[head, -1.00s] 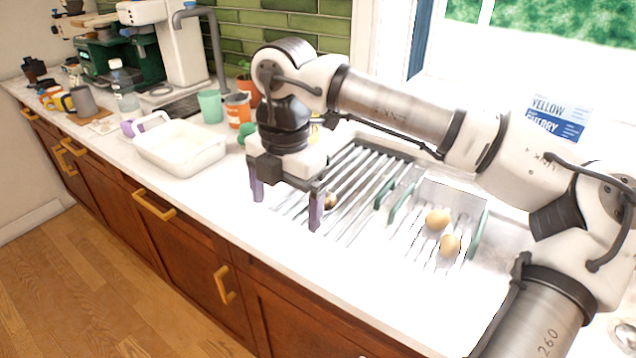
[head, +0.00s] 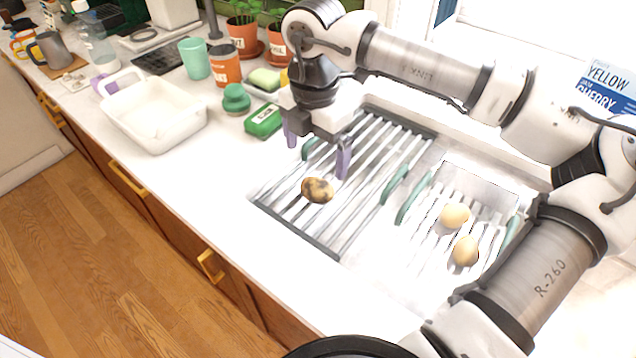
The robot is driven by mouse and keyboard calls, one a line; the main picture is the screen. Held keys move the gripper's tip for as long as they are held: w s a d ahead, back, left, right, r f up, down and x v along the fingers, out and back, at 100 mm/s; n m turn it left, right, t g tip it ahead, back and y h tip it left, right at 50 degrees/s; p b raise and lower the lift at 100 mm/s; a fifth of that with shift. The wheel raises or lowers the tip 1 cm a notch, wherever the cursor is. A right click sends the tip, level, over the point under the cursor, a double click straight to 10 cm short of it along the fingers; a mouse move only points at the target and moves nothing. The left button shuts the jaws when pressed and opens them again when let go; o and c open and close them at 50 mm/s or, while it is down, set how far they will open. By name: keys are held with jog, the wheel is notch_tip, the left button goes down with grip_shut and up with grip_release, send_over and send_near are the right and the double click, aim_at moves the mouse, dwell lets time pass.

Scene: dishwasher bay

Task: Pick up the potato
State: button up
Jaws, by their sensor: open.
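A brown potato (head: 317,190) with dark blotches lies on the slats of the left part of the metal drying rack (head: 330,248), near its front edge. My gripper (head: 317,147) is open and empty, with its two purple fingers pointing down. In the picture it is just above the potato, apart from it, over the rack's back left part. I cannot tell its exact height above the slats. Nothing hides the potato.
Two smooth tan round items (head: 454,215) lie in the right rack section, which has green handles (head: 414,197). A green box (head: 263,121), a green knob-topped item (head: 236,98) and a white dish (head: 155,142) stand to the left. The counter in front of the dish is clear.

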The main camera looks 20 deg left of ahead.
aim_at(317, 183)
notch_tip(317, 183, down, 8)
jog(key=shift+d+f+p, duration=0.1)
jog(key=shift+f+p, duration=0.15)
jog(key=shift+p, duration=0.9)
jog(key=c, duration=1.1)
jog(key=shift+r, duration=0.15)
